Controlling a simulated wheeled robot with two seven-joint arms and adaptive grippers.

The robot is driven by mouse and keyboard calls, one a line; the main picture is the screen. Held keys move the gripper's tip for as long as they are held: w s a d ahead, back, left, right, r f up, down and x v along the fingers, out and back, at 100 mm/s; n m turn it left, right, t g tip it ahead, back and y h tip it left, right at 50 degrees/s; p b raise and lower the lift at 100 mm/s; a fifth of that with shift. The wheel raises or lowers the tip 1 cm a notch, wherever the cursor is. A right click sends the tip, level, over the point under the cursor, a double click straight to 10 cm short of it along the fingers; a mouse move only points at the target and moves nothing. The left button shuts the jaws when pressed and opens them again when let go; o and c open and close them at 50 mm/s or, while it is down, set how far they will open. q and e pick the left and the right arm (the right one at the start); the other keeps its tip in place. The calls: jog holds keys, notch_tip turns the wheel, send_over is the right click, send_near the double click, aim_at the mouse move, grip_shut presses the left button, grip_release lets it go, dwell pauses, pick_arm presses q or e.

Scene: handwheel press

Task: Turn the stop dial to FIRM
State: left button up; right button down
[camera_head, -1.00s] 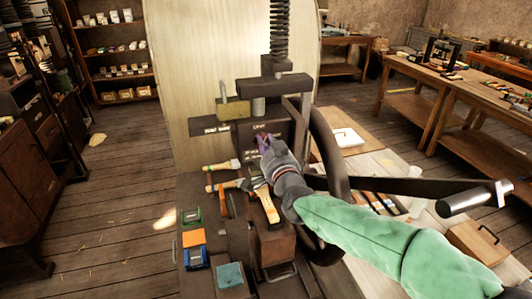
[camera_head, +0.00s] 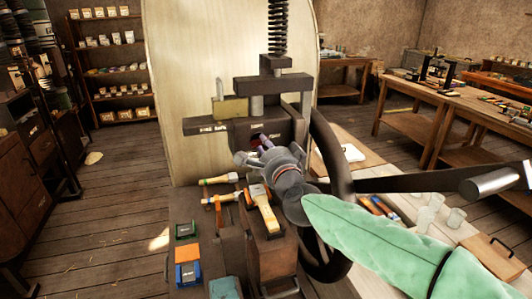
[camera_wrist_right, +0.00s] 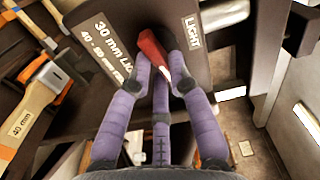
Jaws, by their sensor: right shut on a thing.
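The stop dial shows in the right wrist view as a red pointer knob (camera_wrist_right: 152,48) on a dark plate (camera_wrist_right: 115,22). The plate carries white lettering, including "LIGHT" at its right and "30 mm" lines at its left. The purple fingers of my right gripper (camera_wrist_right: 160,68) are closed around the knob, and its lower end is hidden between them. In the head view my right gripper (camera_head: 262,148) reaches the front of the dark press (camera_head: 286,125) from the right and covers most of the dial. I cannot read a FIRM mark. My left gripper is out of view.
The press handwheel (camera_head: 340,190) and its long handle (camera_head: 490,183) stand beside my right arm. Wooden-handled tools, including a mallet (camera_head: 264,208), sit in front of the dial. A brass padlock-like block (camera_head: 230,107) is above it. Glass jars (camera_head: 436,205) stand on the bench at right.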

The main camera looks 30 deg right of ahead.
jog(key=shift+f+m+b, duration=0.15)
jog(key=shift+m+b, duration=0.4)
jog(key=shift+m, duration=0.45)
jog(key=c, duration=1.1)
grip_release()
jog(key=shift+c, duration=0.2)
jog(key=shift+s, duration=0.1)
jog(key=v, duration=1.1)
jog(key=shift+s+a, duration=0.2)
jog(key=shift+s, duration=0.2)
